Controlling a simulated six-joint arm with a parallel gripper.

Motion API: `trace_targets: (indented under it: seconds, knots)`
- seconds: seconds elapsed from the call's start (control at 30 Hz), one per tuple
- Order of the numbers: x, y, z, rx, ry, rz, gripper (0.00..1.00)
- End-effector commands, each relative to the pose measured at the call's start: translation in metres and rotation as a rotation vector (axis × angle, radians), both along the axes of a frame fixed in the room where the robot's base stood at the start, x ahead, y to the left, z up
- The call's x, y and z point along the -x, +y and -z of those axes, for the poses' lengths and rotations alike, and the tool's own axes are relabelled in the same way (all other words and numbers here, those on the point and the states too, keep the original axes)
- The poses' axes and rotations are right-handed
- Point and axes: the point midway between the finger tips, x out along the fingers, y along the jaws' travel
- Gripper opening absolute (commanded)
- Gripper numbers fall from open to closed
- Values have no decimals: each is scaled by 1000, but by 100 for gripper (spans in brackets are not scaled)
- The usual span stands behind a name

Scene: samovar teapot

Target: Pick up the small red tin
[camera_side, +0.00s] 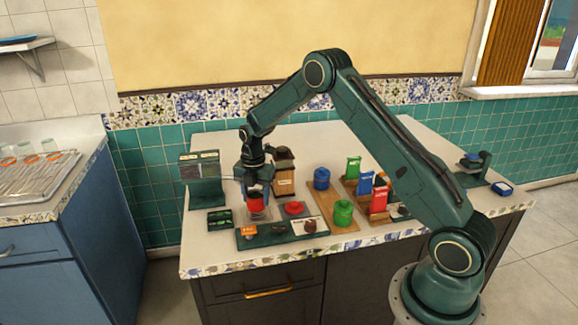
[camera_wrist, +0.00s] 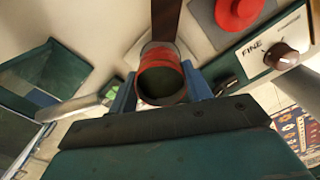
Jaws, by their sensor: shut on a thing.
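The small red tin (camera_side: 255,204) is between the fingers of my gripper (camera_side: 255,193), at the left part of the counter. In the wrist view the tin (camera_wrist: 162,72) is open at the top with a dark inside, and blue fingers of my gripper (camera_wrist: 160,90) press on it from both sides. A round red lid-like piece (camera_side: 294,208) lies just right of the tin, apart from it. A pale, clear-looking shape shows around the tin's lower part; I cannot tell whether the tin touches it or the counter.
A dark panel with a knob (camera_side: 309,226) lies in front. A green scale-like box (camera_side: 205,180) stands left and a wooden grinder (camera_side: 284,179) behind.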

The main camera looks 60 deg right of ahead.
Motion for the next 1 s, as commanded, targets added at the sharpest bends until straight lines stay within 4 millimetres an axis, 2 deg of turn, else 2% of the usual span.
trace_targets:
  seconds: [0.27, 0.7, 1.0]
  knots:
    - [-1, 0, -50, 1, -7, 0, 21]
    - [-1, 0, -142, 1, -5, 0, 21]
    - [-1, 0, -175, 0, -3, 1, 21]
